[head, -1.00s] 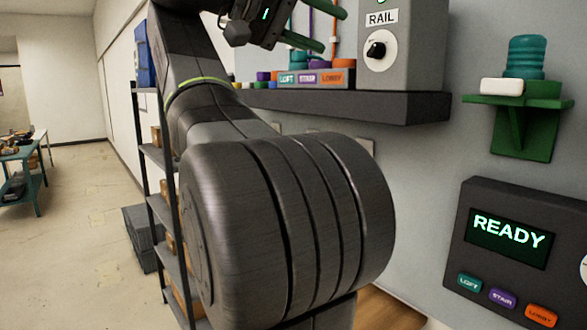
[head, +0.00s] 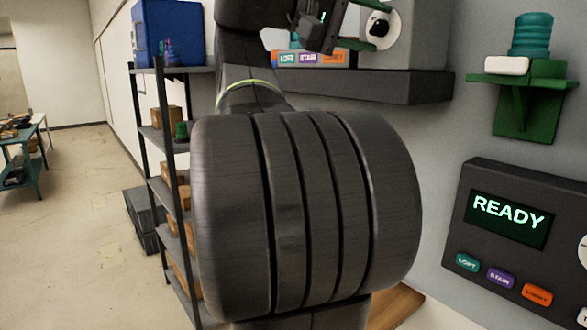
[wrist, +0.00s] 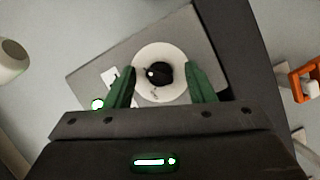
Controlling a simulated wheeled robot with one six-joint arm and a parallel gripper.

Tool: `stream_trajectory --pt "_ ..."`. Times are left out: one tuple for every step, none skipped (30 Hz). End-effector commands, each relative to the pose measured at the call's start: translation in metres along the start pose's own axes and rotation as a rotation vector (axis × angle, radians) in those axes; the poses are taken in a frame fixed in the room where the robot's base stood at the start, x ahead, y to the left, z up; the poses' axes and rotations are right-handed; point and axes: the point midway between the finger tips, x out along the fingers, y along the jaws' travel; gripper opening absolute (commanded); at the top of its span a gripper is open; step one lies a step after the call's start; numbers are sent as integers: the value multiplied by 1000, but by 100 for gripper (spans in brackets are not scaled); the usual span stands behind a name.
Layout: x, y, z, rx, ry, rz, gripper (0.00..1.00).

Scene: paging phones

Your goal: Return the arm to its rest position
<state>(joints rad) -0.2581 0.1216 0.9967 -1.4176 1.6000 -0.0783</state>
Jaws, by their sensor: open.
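My gripper (wrist: 160,70) is open and empty, its two green fingers apart on either side of a black knob (wrist: 158,73) on a white dial. I cannot tell how far the fingertips are from it. In the head view, my gripper (head: 356,28) shows at the top, partly cut off, in front of the grey box (head: 428,40) with the dial (head: 383,27). My dark arm is bent and fills the middle of that view, hiding part of the wall and shelf.
A dark wall shelf (head: 400,86) carries the box and a strip of coloured labels (head: 305,58). A panel (head: 510,225) reading READY is at right, below a green bracket (head: 530,110) with a teal cylinder (head: 531,35). A rack (head: 150,135) stands left; floor is open farther left.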

Motion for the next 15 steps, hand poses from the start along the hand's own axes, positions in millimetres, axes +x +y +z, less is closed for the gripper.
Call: stream_trajectory --pt "0 -1 0 -49 -1 20 49" --pt "0 -1 1 -80 -1 34 49" --pt "0 -2 1 -124 -2 51 49" --pt "0 -2 1 -155 -2 65 49" --pt "0 -2 1 -187 -2 78 49" --pt "0 -2 1 -230 -2 96 49" --pt "0 -2 1 -262 -1 109 49" --pt "0 -2 1 -294 -2 122 49" --pt "0 -2 2 -338 -2 141 49" --pt "0 -2 2 -370 -2 153 49" --pt "0 -3 2 -402 -1 167 49" --pt "0 -3 2 -446 -1 185 49" --pt "0 -3 2 -479 -2 198 49" --pt "0 -3 2 -513 -2 213 49" --pt "1 -3 2 -557 -1 230 49"
